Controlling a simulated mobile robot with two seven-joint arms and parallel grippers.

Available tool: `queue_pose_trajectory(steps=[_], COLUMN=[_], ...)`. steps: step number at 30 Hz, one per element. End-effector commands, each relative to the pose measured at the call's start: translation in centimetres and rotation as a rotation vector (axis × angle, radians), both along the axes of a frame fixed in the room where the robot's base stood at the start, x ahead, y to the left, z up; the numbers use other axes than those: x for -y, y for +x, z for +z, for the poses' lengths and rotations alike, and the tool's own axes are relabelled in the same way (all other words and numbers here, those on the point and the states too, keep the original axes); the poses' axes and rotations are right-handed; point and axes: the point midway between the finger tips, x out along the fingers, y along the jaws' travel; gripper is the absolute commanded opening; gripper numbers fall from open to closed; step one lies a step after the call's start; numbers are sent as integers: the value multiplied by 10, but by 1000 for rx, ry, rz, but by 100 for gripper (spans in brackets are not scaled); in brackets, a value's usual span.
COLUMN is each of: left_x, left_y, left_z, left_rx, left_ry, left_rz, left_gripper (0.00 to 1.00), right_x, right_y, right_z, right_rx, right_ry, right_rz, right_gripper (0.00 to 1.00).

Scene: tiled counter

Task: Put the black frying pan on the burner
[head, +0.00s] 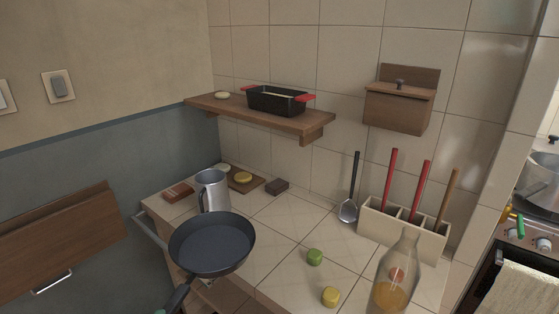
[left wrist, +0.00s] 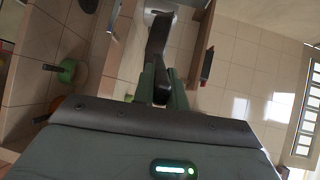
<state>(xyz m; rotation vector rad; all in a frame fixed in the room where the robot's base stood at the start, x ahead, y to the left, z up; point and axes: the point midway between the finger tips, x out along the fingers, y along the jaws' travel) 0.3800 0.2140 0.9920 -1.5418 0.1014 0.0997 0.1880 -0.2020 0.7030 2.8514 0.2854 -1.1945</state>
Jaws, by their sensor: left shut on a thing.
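The black frying pan (head: 212,243) is at the lower left of the head view, over the front left edge of the tiled counter. It looks held up in the air, roughly level. My left gripper (head: 177,300) is shut on its handle, at the bottom edge of that view. In the left wrist view, my left gripper's green fingers (left wrist: 161,82) are closed around the dark handle. A stove (head: 520,245) shows at the far right, with a metal pot (head: 540,182) on top. No bare burner is visible. My right gripper is not in view.
The counter (head: 270,235) holds a metal mug (head: 212,190) close behind the pan, a green item (head: 315,257), a yellow item (head: 331,296), a glass bottle (head: 396,280) and a utensil holder (head: 402,230). A wall shelf (head: 230,108) carries a black baking dish (head: 277,100). A wall end (head: 490,180) separates counter and stove.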

Motion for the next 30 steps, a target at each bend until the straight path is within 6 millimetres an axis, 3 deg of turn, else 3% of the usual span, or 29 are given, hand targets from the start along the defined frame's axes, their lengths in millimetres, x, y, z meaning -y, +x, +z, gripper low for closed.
queue_pose_trajectory(steps=[8,14,24,30], left_x=[0,-1,-2,-1], left_y=[2,28,103,129], left_z=[4,20,91,131], left_rx=[9,18,21,15], left_ry=[0,-4,-10,-3], left_rz=[-1,6,11,4], left_gripper=[0,0,0,0], right_x=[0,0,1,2], right_y=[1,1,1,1], right_z=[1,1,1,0], right_rx=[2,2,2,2], right_ry=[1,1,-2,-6], right_rz=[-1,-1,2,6], right_gripper=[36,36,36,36])
